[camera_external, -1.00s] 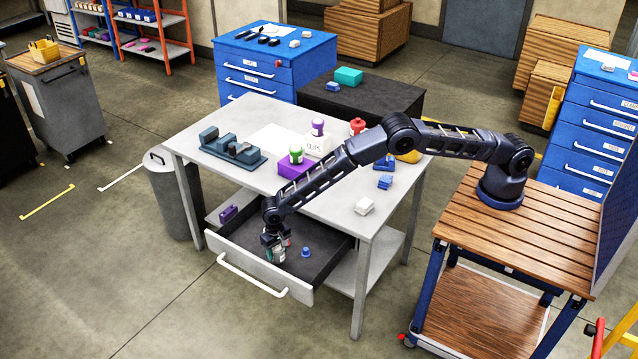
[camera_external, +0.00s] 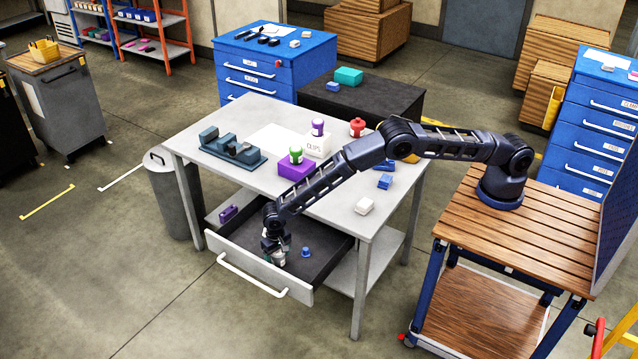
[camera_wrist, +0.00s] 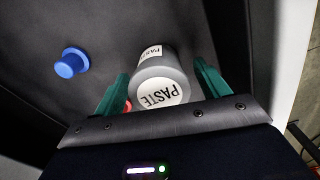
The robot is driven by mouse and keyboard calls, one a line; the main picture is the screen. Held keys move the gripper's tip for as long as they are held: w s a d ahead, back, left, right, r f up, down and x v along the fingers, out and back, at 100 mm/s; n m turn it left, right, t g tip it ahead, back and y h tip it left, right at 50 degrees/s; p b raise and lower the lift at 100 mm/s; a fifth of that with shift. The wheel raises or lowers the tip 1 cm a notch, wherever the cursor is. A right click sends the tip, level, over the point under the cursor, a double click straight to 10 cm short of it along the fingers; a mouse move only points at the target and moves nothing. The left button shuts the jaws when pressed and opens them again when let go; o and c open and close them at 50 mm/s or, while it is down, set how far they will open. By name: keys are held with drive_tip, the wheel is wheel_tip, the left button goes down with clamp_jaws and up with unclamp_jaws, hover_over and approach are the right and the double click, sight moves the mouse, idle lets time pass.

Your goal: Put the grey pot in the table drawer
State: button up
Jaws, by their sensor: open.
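The grey pot (camera_wrist: 169,77), with white labels reading "PASTE", is inside the open table drawer (camera_external: 326,238). In the wrist view it lies between the two green fingers of my gripper (camera_wrist: 160,88). The fingers stand apart on either side of it, and I cannot tell whether they touch it. In the external view my gripper (camera_external: 274,256) is low inside the drawer near its front, and the pot is mostly hidden by it.
A small blue object (camera_wrist: 71,62) is in the drawer beside the pot; it also shows in the external view (camera_external: 306,252). A bit of red shows by the left finger. The tabletop (camera_external: 330,215) above holds a purple box (camera_external: 296,168) and a white block (camera_external: 364,206).

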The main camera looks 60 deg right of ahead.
wheel_tip(320, 180, up, 12)
idle(0.6)
drive_tip(key=shift+r, duration=0.2)
